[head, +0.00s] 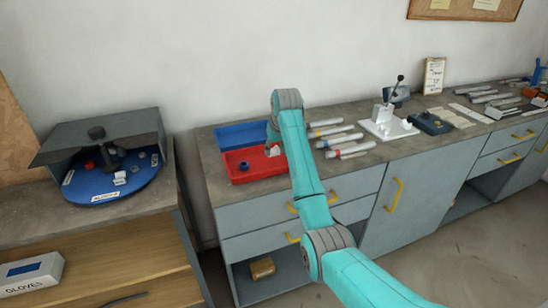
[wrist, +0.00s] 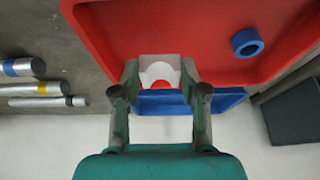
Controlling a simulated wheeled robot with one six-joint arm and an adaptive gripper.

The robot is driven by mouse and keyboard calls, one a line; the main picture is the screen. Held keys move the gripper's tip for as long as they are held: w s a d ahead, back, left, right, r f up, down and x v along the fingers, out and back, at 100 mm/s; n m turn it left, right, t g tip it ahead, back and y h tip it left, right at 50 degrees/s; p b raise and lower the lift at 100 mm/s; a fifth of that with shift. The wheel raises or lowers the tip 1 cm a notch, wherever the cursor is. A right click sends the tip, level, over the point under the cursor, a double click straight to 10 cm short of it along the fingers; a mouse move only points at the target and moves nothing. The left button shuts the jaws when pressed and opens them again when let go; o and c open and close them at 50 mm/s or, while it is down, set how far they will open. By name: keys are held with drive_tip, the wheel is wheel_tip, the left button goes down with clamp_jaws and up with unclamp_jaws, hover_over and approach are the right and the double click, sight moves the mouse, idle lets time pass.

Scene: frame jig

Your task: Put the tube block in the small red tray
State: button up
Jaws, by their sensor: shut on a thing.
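In the wrist view my gripper (wrist: 160,88) is shut on the tube block (wrist: 146,68), a pale block with a round opening that shows red through it. The block is over the far side of the small red tray (wrist: 130,28), near its rim; I cannot tell whether it touches the tray. In the head view the red tray (head: 265,177) is on the counter, and my arm covers its right end. A small pale patch of the block (head: 273,151) shows beside the arm. My fingers are mostly hidden there.
A blue ring (wrist: 247,43) lies in the red tray. A blue tray (head: 240,128) stands directly behind it. Several metal rods (head: 335,133) lie to the right, with a white fixture (head: 388,123) beyond. A round blue turntable (head: 95,185) stands on the left bench.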

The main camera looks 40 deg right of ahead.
sight(273, 162)
drive_tip(key=shift+f, duration=1.75)
drive_tip(key=o, duration=1.1)
drive_tip(key=shift+f, duration=0.1)
drive_tip(key=shift+o, duration=0.2)
drive_tip(key=v, duration=1.2)
